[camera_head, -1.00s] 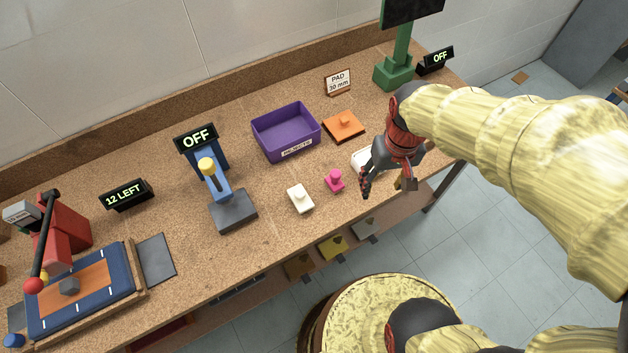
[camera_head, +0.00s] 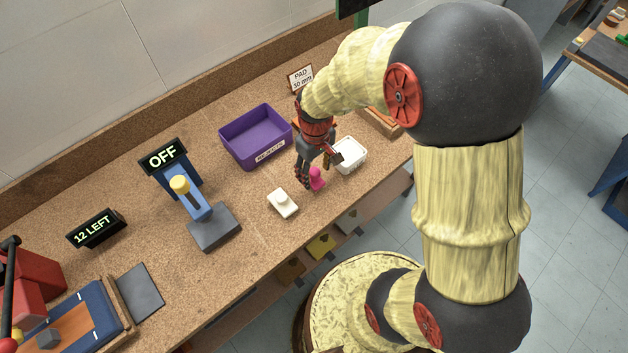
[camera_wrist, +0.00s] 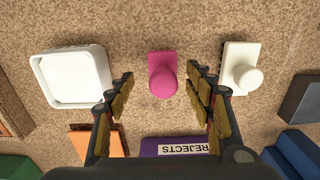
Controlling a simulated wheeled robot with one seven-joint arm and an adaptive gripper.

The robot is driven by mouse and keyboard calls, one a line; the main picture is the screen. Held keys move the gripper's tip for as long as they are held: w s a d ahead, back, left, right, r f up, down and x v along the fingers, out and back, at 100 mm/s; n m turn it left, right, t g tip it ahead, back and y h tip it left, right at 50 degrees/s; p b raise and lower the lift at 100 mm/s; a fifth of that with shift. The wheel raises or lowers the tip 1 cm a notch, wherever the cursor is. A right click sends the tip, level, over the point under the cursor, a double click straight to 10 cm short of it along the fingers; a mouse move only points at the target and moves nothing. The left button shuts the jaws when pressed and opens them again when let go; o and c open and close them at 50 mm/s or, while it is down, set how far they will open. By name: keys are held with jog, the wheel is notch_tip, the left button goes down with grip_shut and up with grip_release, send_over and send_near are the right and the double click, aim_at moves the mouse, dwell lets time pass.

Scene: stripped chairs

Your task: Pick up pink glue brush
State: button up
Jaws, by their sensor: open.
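The pink glue brush (camera_head: 317,179) stands on the cork-brown bench top, with a rounded knob on a small pink base. In the wrist view the pink brush (camera_wrist: 162,76) lies between and just beyond the fingertips. My gripper (camera_head: 314,178) is open and empty, pointing down over the brush; its fingers partly hide the brush in the head view. In the wrist view my gripper (camera_wrist: 160,78) has its fingers spread on both sides of the brush, apart from it.
A white block with a knob (camera_head: 283,203) stands left of the brush, and a white tray (camera_head: 349,156) right of it. The purple REJECTS bin (camera_head: 255,138) is behind. A blue press-like device (camera_head: 195,205) stands farther left. The bench's front edge is close.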

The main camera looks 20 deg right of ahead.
aim_at(315, 180)
notch_tip(315, 180, down, 4)
jog(key=shift+s+a+b, duration=0.15)
jog(key=shift+b, duration=0.5)
jog(key=shift+r, duration=0.1)
jog(key=shift+c, duration=1.3)
jog(key=c, duration=1)
